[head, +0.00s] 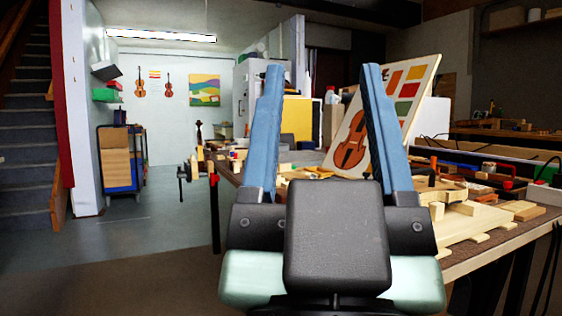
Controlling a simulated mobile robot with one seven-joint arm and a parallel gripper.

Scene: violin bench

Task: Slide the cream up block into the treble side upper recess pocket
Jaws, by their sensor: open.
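My gripper (322,75) is large in the foreground, its two blue fingers wide apart with nothing between them. It stands in front of the workbench (478,255). On the bench's right part lies a violin-shaped wooden form (447,192). A small cream block (437,211) stands at its near side, and another pale block (465,208) lies just right of it. I cannot tell which pale block is the cream up block. The treble side upper recess pocket cannot be made out at this size and angle. My gripper hides part of the bench.
A tilted board with a violin picture and colour swatches (405,75) stands on the bench behind my gripper. Several tools and pale wood pieces crowd the bench top. A blue cart (122,160) stands at the back left near the stairs. The floor (150,245) at left is clear.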

